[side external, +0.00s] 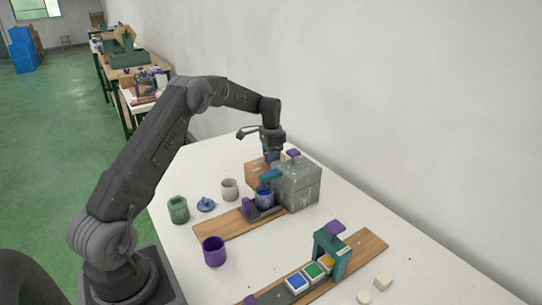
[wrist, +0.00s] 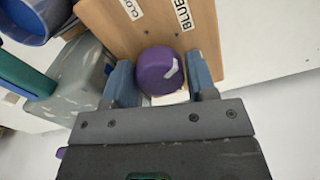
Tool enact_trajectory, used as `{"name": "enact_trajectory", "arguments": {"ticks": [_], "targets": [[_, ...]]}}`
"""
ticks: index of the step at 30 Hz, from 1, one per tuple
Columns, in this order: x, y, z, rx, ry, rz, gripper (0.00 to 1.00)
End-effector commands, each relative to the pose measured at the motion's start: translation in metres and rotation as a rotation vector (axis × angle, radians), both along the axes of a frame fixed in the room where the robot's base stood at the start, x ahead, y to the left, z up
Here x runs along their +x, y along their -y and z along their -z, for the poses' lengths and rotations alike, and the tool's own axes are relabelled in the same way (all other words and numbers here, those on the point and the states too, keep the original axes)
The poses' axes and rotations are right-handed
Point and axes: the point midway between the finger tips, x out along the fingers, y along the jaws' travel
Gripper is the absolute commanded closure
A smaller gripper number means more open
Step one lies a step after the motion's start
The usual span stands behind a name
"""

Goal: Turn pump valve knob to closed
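The pump valve knob (wrist: 161,70) is a round purple cap with a white pointer mark slanting to the upper right in the wrist view. It sits by a wooden panel (wrist: 120,38) with labels, partly cut off, reading "CLO" and "BLUE". My gripper (wrist: 161,75) has one blue finger on each side of the knob, and the knob fills the space between them. In the side view my gripper (side external: 272,158) points down at the wooden box (side external: 252,173); the knob is hidden there.
A grey metal box (side external: 300,187) with a purple top knob stands right beside my gripper. A teal spout (side external: 271,175) reaches over a blue cup (side external: 264,199). Green (side external: 178,210), grey (side external: 229,189) and purple (side external: 214,252) cups stand nearby. A teal press (side external: 332,250) stands at the front.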

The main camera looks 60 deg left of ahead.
Motion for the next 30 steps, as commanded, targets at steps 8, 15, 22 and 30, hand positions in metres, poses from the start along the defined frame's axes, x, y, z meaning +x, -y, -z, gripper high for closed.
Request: {"name": "enact_trajectory", "arguments": {"ticks": [8, 15, 22, 30], "targets": [[0.0, -0.0001, -0.0003, 0.0, 0.0, 0.0, 0.75], [0.0001, -0.0002, -0.0005, 0.0, 0.0, -0.018, 0.77], [0.0002, 0.0, -0.0006, 0.0, 0.0, -0.112, 0.77], [0.0004, 0.0, -0.0008, 0.001, 0.001, -0.335, 0.77]]}}
